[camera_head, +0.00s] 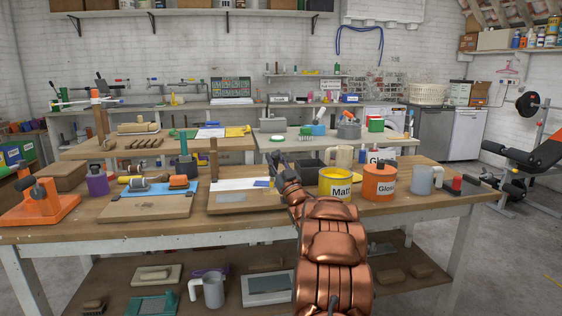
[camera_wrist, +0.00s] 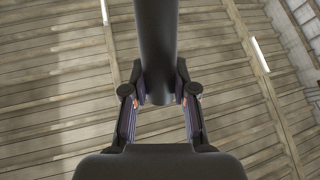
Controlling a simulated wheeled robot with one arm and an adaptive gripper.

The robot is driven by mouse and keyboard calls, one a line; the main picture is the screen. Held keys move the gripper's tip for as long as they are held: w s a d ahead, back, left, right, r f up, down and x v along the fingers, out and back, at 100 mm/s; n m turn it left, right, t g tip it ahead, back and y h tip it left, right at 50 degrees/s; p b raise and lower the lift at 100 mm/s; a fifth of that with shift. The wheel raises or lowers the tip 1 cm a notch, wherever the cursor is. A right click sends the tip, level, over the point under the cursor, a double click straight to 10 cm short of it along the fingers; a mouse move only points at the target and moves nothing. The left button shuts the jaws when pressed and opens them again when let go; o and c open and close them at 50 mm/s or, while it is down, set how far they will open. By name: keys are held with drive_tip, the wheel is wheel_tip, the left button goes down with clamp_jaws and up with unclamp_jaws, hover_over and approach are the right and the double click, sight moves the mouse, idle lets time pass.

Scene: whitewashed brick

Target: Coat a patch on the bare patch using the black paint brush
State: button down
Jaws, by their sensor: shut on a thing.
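My gripper (camera_head: 279,162) is above the workbench, left of the yellow "Matt" tin (camera_head: 338,184). In the wrist view, its two fingers (camera_wrist: 159,100) are closed on the sides of a thick black shaft (camera_wrist: 156,45). I take this to be the black paint brush; its bristles cannot be made out. In the head view, the gripped part is small and dark against the bench behind. A wooden board (camera_head: 228,205) with a pale sheet (camera_head: 232,185) lies left of my gripper. I cannot tell which surface is the bare patch.
An orange "Gloss" tin (camera_head: 379,186) and a grey mug (camera_head: 421,180) stand right of the yellow tin. Another board (camera_head: 145,208), a purple container (camera_head: 97,185) and an orange tool (camera_head: 40,206) occupy the left. The front strip of the workbench (camera_head: 130,234) is mostly clear.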

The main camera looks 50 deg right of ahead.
drive_tip(key=w+a, duration=0.1)
drive_tip(key=w+a+b, duration=0.1)
drive_tip(key=a, duration=0.1)
drive_tip(key=shift+w+a, duration=0.2)
drive_tip(key=shift+w, duration=0.2)
idle(0.3)
wheel_tip(320, 180, up, 6)
drive_tip(key=p, duration=0.2)
drive_tip(key=shift+s+d+r, duration=0.15)
idle(0.4)
drive_tip(key=shift+r, duration=0.1)
wheel_tip(320, 180, up, 3)
drive_tip(key=shift+f+p, duration=0.1)
drive_tip(key=shift+p, duration=0.45)
idle(0.6)
